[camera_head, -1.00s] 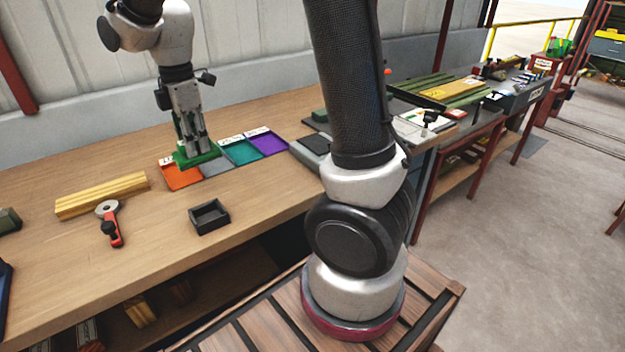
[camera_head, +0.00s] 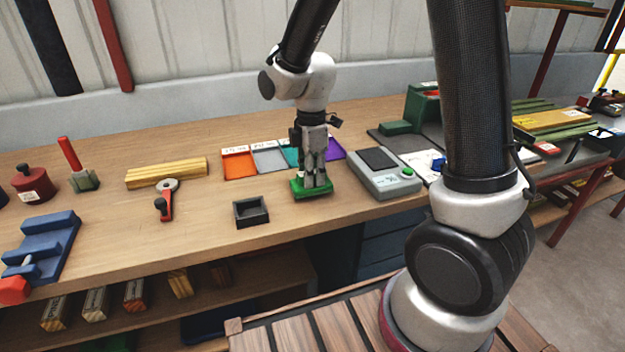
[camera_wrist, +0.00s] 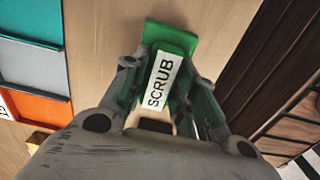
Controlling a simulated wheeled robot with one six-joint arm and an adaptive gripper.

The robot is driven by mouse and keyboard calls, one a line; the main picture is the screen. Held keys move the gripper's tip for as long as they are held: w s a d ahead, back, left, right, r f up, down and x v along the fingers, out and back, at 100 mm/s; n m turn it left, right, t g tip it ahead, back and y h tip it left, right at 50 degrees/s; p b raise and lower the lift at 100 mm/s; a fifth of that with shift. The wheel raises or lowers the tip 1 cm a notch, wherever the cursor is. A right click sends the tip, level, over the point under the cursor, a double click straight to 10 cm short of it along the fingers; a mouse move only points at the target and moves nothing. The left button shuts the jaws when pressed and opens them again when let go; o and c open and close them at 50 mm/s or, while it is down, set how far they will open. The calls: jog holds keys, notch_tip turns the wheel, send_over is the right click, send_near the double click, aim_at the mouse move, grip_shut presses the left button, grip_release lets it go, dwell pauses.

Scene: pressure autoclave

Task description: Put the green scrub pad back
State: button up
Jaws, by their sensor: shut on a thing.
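The green scrub pad (camera_head: 298,189) is in my gripper (camera_head: 313,184), at the front part of the wooden bench. In the wrist view the pad (camera_wrist: 183,43) carries a white label reading SCRUB, and my gripper (camera_wrist: 165,80) has one finger on each side of it. The pad is low over bare wood; I cannot tell whether it touches the bench. Behind it stand shallow coloured trays: orange (camera_head: 238,165), grey (camera_head: 270,160), teal (camera_head: 290,154) and purple (camera_head: 335,150). The gripper partly hides the teal and purple ones.
A small black open box (camera_head: 251,212) stands left of the pad. A grey scale (camera_head: 386,178) stands close on the right. A red-handled tool (camera_head: 166,200) and yellow bars (camera_head: 166,172) lie further left. Bare wood (camera_head: 330,213) runs along the front edge.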

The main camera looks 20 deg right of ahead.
jog(key=shift+f, duration=0.95)
jog(key=shift+f, duration=0.15)
jog(key=o, duration=1)
notch_tip(320, 180, up, 12)
jog(key=s+d+r+m+t, duration=0.1)
jog(key=s+d+r+m, duration=0.2)
jog(key=s+d+m, duration=0.2)
jog(key=s+d+r+m+t, duration=0.1)
jog(key=s+d+r+m, duration=0.2)
jog(key=s+m, duration=0.4)
jog(key=s+d+r+m+t, duration=0.2)
jog(key=s+d+r+m, duration=0.1)
jog(key=s+d+m, duration=0.3)
jog(key=shift+s+d+r, duration=0.1)
jog(key=shift+s+d, duration=0.25)
jog(key=shift+s, duration=0.15)
